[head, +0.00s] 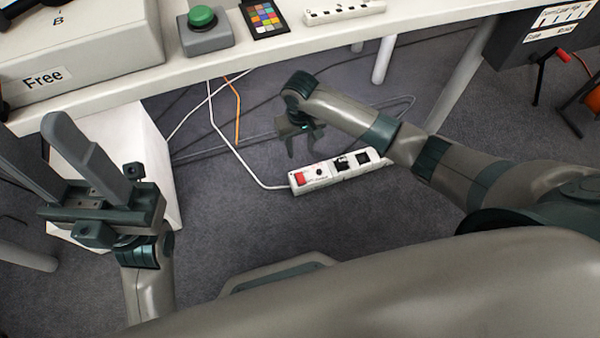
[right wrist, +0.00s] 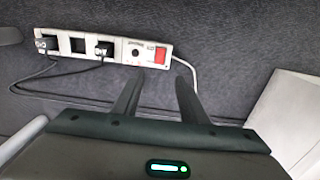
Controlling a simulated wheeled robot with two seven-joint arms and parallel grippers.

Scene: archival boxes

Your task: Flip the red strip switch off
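A white power strip (head: 345,170) lies on the grey carpet below the desk. Its red switch (head: 299,179) is at the left end, by the white cable. My right gripper (head: 302,148) is above the floor just behind that end, fingers apart and empty. In the right wrist view, the strip (right wrist: 72,43) runs across the top, and the red switch (right wrist: 160,59) shows just beyond the gap between the open fingertips (right wrist: 158,78). I cannot tell which way the switch is tipped. My left gripper (head: 58,150) is open and empty at the left.
Black plugs (right wrist: 103,48) sit in the strip. White and orange cables (head: 237,120) hang behind it. The white desk (head: 250,55) holds a box, a green button and a colour chart. A white cabinet (head: 125,130) stands left; carpet in front is clear.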

